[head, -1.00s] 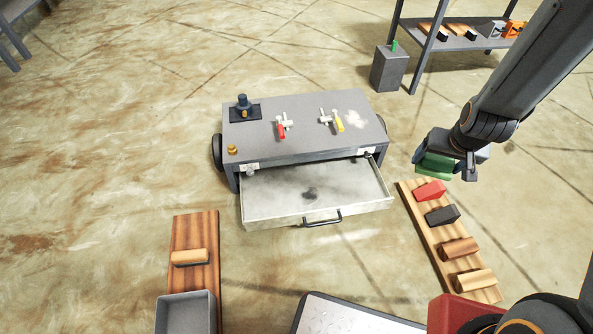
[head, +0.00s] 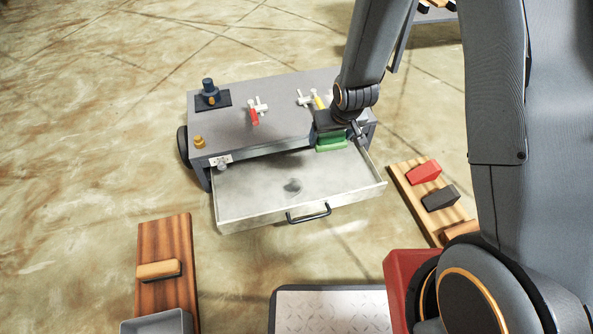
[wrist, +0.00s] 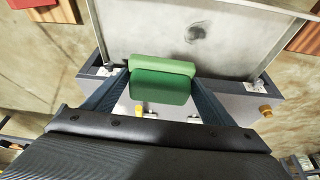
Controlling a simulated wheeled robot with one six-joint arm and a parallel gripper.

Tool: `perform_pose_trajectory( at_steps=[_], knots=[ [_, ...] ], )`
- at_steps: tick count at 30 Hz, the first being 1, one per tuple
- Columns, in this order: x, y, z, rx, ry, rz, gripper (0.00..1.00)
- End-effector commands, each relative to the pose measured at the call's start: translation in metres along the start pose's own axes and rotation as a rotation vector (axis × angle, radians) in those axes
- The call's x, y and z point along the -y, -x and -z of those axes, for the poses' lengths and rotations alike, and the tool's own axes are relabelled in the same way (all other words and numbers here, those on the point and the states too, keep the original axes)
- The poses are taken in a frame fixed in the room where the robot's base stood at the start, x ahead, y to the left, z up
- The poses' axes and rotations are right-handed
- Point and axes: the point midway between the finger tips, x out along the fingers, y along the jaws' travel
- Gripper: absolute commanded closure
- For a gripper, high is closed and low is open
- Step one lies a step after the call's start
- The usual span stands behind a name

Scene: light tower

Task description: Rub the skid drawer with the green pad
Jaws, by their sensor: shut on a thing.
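The skid drawer (head: 260,190) is pulled open from the front of the grey skid (head: 280,120). It is a pale, shallow tray with a black handle and a dark smudge (head: 293,187) on its floor. The smudge also shows in the wrist view (wrist: 196,34). My gripper (head: 333,135) is shut on the green pad (head: 331,142), above the drawer's rear right part near the skid's front edge. In the wrist view the green pad (wrist: 162,80) sits between both fingers. I cannot tell whether it touches anything.
A wooden board with a red block (head: 424,172) and dark block lies at right. Another board with a tan-topped brush (head: 158,269) and a grey bin (head: 157,323) lies at front left.

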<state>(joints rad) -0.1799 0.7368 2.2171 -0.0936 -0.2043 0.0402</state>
Motion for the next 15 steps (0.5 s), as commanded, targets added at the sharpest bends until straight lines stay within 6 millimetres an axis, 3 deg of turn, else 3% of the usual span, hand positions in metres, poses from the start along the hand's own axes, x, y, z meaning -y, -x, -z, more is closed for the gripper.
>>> perform_pose_trajectory(
  at_steps=[1, 6, 15],
  knots=[
    [0.008, -0.025, -0.002, 0.0, 0.021, 0.009, 0.43],
    [0.035, -0.079, -0.005, 0.0, 0.087, 0.036, 0.43],
    [0.078, -0.156, -0.014, -0.002, 0.186, 0.079, 0.43]
  ],
)
